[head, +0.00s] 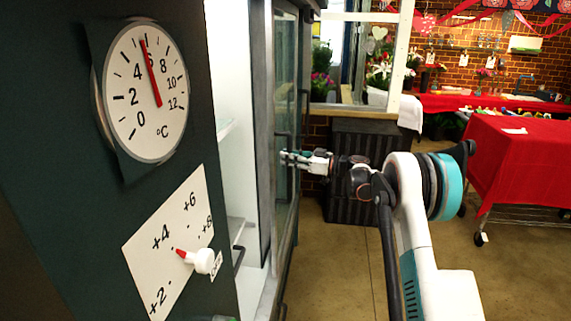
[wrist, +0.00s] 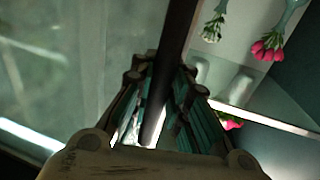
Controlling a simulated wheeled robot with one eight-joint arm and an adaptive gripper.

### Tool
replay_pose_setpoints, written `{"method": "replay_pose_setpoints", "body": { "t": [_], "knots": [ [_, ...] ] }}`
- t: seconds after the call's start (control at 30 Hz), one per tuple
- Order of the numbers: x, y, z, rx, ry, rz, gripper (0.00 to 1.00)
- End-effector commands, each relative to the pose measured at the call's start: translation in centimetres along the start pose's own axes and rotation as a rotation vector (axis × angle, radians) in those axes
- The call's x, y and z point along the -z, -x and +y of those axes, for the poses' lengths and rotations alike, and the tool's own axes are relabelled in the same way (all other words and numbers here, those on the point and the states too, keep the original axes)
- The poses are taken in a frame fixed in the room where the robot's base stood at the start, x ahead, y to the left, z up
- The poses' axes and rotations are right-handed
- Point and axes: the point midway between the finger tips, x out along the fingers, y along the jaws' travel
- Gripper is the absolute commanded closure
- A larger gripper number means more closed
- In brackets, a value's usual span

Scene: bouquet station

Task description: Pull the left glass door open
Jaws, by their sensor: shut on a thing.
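The glass door (head: 285,70) has a dark frame and stands at the front of the cooler in the head view. Its hazy pane (wrist: 75,60) fills the left of the wrist view. My gripper (head: 293,158) reaches to the door from the right. In the wrist view my gripper (wrist: 162,80) has its fingers on both sides of a dark upright bar, the door handle (wrist: 178,30), and is shut on it. The fingers hide part of the bar. I cannot tell how far the door stands from its frame.
The cooler's white interior (head: 228,80) shows left of the door. Pink flowers (wrist: 268,46) and white flowers (wrist: 212,28) are inside. A temperature dial (head: 146,90) and a setting knob (head: 202,261) are on the dark panel. A red-covered table (head: 520,160) stands right; the floor (head: 340,280) between is clear.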

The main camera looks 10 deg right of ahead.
Motion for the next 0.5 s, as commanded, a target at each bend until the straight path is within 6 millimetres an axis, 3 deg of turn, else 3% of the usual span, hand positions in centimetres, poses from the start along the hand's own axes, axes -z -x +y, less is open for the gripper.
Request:
{"method": "replay_pose_setpoints", "body": {
  "t": [0.2, 0.5],
  "knots": [
    [-0.1, 0.0, 2.2, -0.007, 0.001, -0.002, 1.0],
    [-0.1, -0.1, 2.6, -0.006, 0.001, -0.002, 1.0]
  ]
}}
